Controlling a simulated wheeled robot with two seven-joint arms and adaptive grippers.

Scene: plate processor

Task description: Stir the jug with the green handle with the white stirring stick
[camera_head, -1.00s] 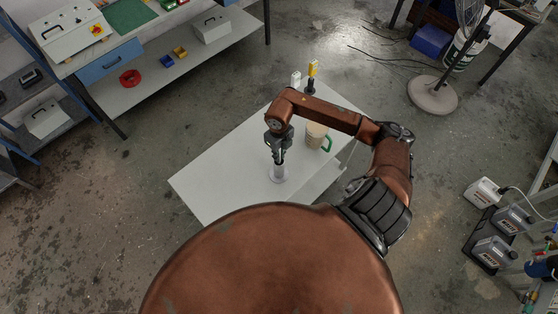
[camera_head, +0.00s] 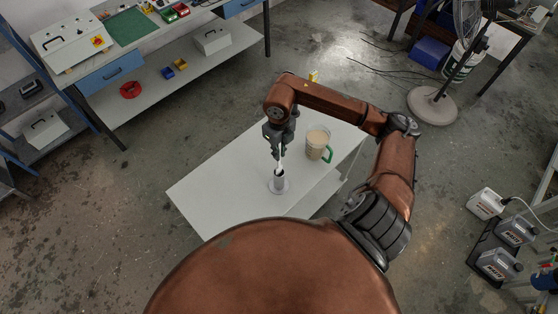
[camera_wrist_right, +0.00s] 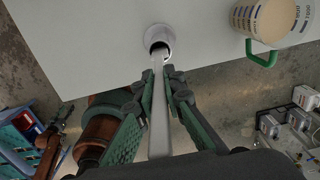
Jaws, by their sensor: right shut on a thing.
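My right gripper (camera_head: 279,152) is above the white table, pointing down, and is shut on the white stirring stick (camera_head: 281,164). In the right wrist view the stick (camera_wrist_right: 160,118) runs between the fingers (camera_wrist_right: 161,82) to the mouth of a round holder (camera_wrist_right: 159,38). The stick's lower end is hidden at that mouth. The holder (camera_head: 279,182) stands upright on the table. The jug (camera_head: 316,143) with the green handle (camera_head: 328,155) stands to the right of the gripper, apart from it, with light brown content. My left gripper is not in view.
The white table (camera_head: 225,185) is bare left of the holder. A yellow-topped thing (camera_head: 313,76) shows behind my arm at the table's far end. A fan (camera_head: 433,106) stands on the floor at upper right; a workbench (camera_head: 150,45) is at upper left.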

